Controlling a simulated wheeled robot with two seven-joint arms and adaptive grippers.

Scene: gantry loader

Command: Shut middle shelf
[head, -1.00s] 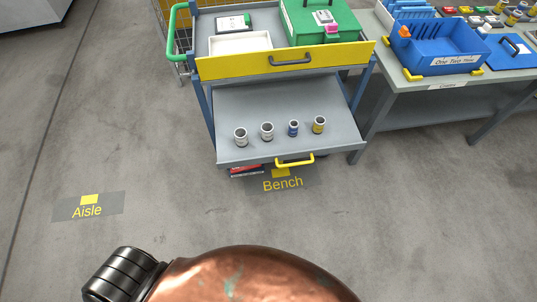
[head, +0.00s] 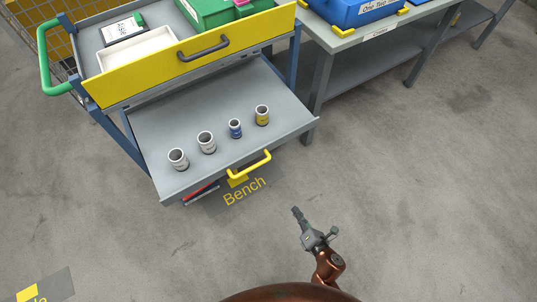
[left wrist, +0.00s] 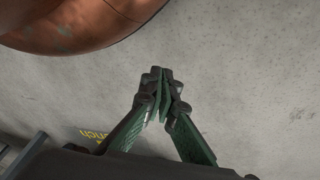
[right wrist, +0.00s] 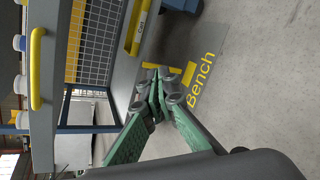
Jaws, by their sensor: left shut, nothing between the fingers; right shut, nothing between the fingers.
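The middle shelf (head: 215,165) of the cart is pulled out toward me, with a yellow handle (head: 250,165) on its front edge. It bears several small cups or cans, among them a blue one (head: 235,128) and a yellow one (head: 262,115). My right gripper (head: 296,211) is shut and empty over the floor, to the right of and nearer me than the handle. In the right wrist view its fingertips (right wrist: 158,85) are together, with a yellow handle (right wrist: 37,70) at left, apart from them. My left gripper (left wrist: 160,75) is shut and empty above bare floor, and is not seen in the head view.
Above the shelf is a yellow front panel (head: 190,55) with a dark handle, a white tray (head: 137,50) and a green case (head: 208,12) behind it. A grey workbench (head: 350,38) stands at right. The floor in front is clear, with a Bench floor label (head: 244,192).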

